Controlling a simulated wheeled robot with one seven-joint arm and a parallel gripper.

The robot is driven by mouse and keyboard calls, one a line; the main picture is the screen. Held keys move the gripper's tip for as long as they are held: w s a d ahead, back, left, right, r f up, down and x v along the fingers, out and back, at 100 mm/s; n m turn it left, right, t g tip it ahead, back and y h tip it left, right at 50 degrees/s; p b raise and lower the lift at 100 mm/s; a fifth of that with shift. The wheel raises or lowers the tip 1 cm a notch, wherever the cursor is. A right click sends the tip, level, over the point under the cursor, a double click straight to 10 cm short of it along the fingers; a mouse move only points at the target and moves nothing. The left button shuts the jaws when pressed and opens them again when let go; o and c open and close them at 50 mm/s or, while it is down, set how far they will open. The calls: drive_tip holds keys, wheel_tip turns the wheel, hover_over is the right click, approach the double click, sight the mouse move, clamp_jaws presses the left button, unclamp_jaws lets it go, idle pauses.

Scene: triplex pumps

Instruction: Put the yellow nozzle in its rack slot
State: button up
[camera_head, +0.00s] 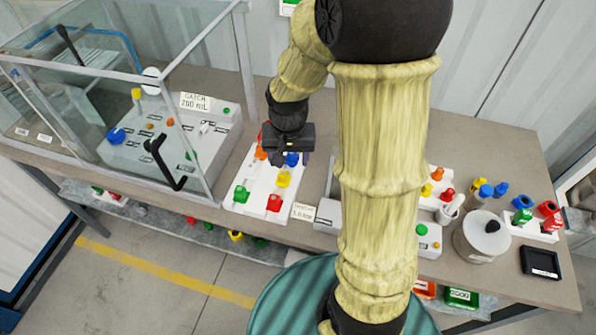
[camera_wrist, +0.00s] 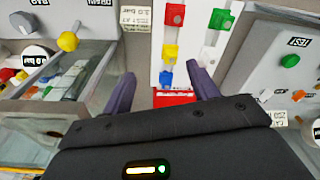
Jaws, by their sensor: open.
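A yellow nozzle-like piece (camera_head: 283,179) sits upright on a white rack (camera_head: 230,205) on the bench. In the wrist view the yellow piece (camera_wrist: 169,53) is in one column, between a red piece (camera_wrist: 174,14) and a blue piece (camera_wrist: 167,75). The other column has a green piece (camera_wrist: 220,18) and a pale spot; I cannot tell if that is an empty slot. My gripper (camera_head: 289,145) is above the rack's far end, near the blue piece (camera_head: 291,159). Its fingers (camera_wrist: 160,74) are apart, with nothing held between them.
A clear-walled case (camera_head: 130,70) over a grey control panel (camera_head: 215,130) stands left of the rack. Right of my arm are a round lidded pot (camera_head: 481,245), loose yellow (camera_head: 479,184) and blue pieces, and a small dark screen (camera_head: 541,262). The back right bench is clear.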

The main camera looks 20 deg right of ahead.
drive_tip(key=s+r+n+t, duration=0.1)
drive_tip(key=s+r+n, duration=0.1)
drive_tip(key=s, duration=0.6)
drive_tip(key=shift+n, duration=0.9)
drive_tip(key=shift+r, duration=0.1)
